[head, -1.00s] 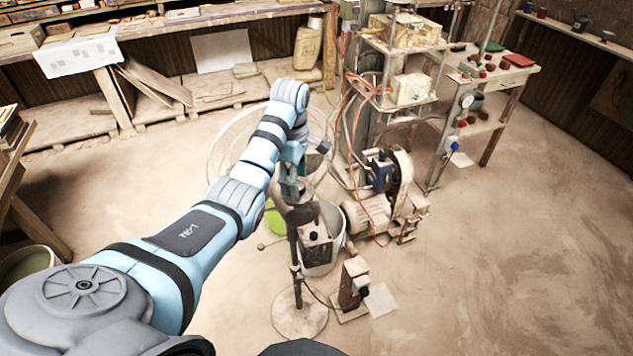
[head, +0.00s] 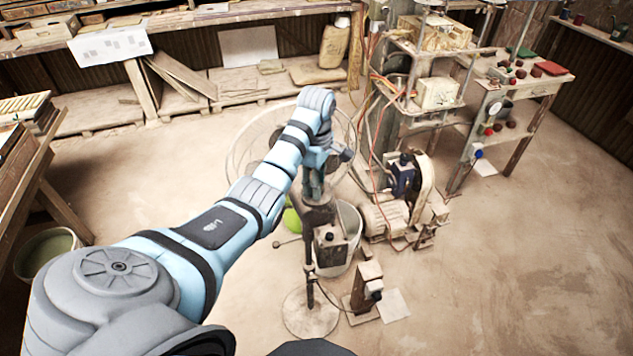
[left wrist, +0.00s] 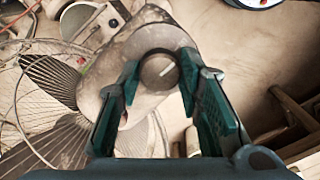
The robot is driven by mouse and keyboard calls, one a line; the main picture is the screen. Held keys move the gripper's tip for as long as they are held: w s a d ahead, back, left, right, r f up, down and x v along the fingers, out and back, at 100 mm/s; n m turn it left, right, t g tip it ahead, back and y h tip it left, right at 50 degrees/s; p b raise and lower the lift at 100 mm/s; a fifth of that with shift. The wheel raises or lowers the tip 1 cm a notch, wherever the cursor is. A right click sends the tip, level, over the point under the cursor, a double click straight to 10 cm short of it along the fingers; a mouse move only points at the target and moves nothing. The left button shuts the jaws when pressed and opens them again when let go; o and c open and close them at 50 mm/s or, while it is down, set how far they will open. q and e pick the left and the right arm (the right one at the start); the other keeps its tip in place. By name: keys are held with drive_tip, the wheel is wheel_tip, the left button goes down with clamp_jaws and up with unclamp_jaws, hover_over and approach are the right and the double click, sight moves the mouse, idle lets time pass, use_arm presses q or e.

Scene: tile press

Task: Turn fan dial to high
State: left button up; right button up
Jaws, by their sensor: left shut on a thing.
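The pedestal fan stands on the floor with a round base (head: 311,313), a thin pole and a wire cage (head: 237,150). Its grey housing (head: 318,214) is under my left gripper (head: 314,188), which reaches down from above. In the left wrist view, the round grey dial (left wrist: 158,71) sits on the housing (left wrist: 150,35). Its white pointer line slants to the upper right of that picture. My left gripper (left wrist: 159,82) is shut on the dial, one green finger on each side. I see no speed marks around the dial. My right gripper is not in view.
A whitish bucket (head: 347,232) stands right behind the pole, and a motor with a wheel (head: 428,185) is to its right. A small post with a switch (head: 367,288) stands near the base. A wooden rack (head: 25,180) is at left. The right floor is clear.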

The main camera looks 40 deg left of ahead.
use_arm(q)
drive_tip(key=m, duration=1)
drive_tip(key=shift+m, duration=0.4)
drive_tip(key=m, duration=0.4)
drive_tip(key=shift+m, duration=0.3)
drive_tip(key=m, duration=1.1)
drive_tip(key=shift+m, duration=0.4)
